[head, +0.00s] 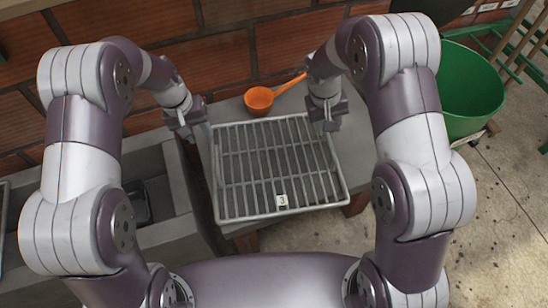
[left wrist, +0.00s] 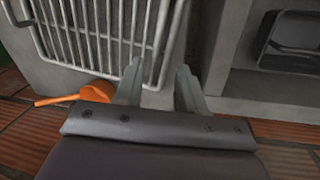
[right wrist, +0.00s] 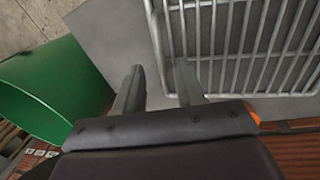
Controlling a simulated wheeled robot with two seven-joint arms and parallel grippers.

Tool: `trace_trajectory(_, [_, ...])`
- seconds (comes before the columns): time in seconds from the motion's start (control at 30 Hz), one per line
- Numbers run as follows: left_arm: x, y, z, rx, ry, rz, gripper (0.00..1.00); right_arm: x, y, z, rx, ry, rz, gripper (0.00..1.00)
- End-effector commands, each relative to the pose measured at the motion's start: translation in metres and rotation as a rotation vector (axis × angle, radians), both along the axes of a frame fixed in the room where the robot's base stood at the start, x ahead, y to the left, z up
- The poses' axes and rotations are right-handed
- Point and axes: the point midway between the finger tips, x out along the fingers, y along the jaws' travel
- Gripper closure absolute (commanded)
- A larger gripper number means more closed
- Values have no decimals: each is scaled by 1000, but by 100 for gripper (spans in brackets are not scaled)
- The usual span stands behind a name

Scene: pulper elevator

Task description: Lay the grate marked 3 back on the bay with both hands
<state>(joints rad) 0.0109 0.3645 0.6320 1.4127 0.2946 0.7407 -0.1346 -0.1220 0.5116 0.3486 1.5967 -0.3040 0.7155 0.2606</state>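The grate marked 3 (head: 228,165), a grey barred metal frame with a white tag (head: 282,200), lies on a grey bench top (head: 290,100). My left gripper (head: 200,131) is at its far left corner. In the left wrist view the grate's side rail (left wrist: 164,45) lies in line with the gap between the open fingers (left wrist: 158,72). My right gripper (head: 328,118) is at the far right corner. In the right wrist view the open fingers (right wrist: 161,76) stand either side of the grate's rail (right wrist: 156,35). Contact cannot be told.
A grey trough (head: 178,180) with a dark object (head: 135,203) inside stands left of the bench. An orange ladle (head: 259,100) lies behind the grate. A green bin (head: 468,90) stands at the right. A brick wall (head: 220,62) closes the back.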

Motion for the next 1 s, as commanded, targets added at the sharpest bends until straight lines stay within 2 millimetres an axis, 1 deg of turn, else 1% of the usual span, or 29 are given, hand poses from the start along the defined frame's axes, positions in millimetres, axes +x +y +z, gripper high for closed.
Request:
trace_trajectory(0.33, [0,0,0,1,-2,-1,60,0,0,0,1,-1,0,61])
trace_trajectory(0.47, [0,-2,-9,1,-1,0,60,0,-2,-9,0,1,0,61])
trace_trajectory(0.57, [0,-5,-24,1,0,0,60,0,-5,-24,1,2,1,61])
trace_trajectory(0.9, [1,-17,-90,1,0,0,60,1,-17,-90,1,1,0,61])
trace_trajectory(1.0, [2,-20,-104,2,-1,-2,60,1,-20,-105,2,0,0,61])
